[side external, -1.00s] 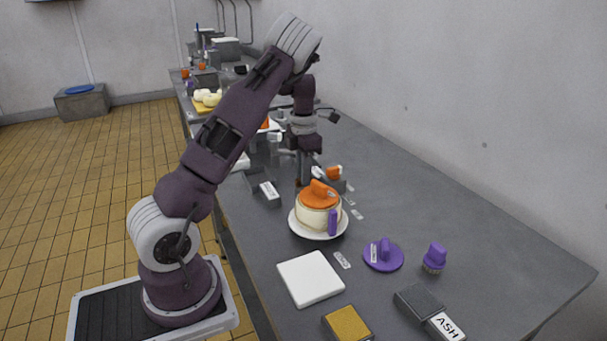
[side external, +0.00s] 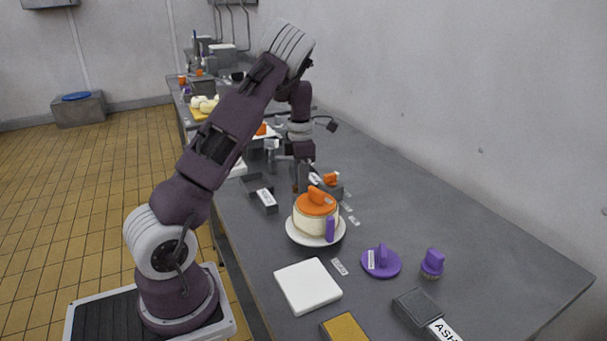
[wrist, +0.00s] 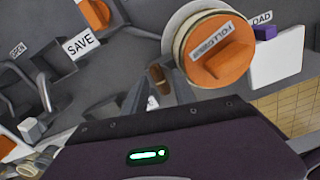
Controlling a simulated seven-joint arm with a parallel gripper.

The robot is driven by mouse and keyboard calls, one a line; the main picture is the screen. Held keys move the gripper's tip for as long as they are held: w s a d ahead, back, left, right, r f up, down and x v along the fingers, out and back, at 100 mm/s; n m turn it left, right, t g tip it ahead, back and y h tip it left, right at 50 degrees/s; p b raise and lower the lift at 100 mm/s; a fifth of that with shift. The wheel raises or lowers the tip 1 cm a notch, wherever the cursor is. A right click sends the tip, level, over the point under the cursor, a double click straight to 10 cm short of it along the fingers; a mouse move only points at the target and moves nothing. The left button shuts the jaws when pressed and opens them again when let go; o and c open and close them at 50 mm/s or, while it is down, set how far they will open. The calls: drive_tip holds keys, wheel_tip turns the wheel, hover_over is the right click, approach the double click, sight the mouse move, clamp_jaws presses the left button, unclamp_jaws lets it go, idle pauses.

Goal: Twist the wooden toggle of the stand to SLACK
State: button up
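A brown wooden toggle (wrist: 158,77) shows in the wrist view, just beyond my gripper's palm and between the two grey fingers. My gripper (wrist: 157,92) looks open around it; whether the fingers touch the wood I cannot tell. In the side view my gripper (side external: 305,178) points down behind the pot, beside a dark grey stand, and its fingertips are small and partly hidden. No SLACK marking is readable, so the toggle's setting cannot be told.
A cream pot with an orange lid (side external: 316,203) stands on a white plate close to my gripper. A white slab (side external: 308,286), a purple lid (side external: 381,263) and a purple brush (side external: 432,263) lie nearer.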

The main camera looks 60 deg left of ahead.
drive_tip(key=m, duration=1.4)
drive_tip(key=shift+m, duration=0.4)
drive_tip(key=m, duration=0.6)
drive_tip(key=shift+m, duration=0.3)
wheel_tip(320, 180, up, 7)
drive_tip(key=shift+f, duration=0.15)
drive_tip(key=s+d+r+m+t+h, duration=0.1)
drive_tip(key=s+d+r+m, duration=0.2)
drive_tip(key=d+r, duration=0.5)
drive_tip(key=s+d+r+m+t, duration=0.2)
drive_tip(key=d+r, duration=0.2)
drive_tip(key=d, duration=0.8)
drive_tip(key=s+d+r+m, duration=0.1)
drive_tip(key=s+d+m, duration=0.2)
drive_tip(key=s+d, duration=0.4)
drive_tip(key=shift+s+d+m+t, duration=0.2)
drive_tip(key=shift+m+t, duration=0.2)
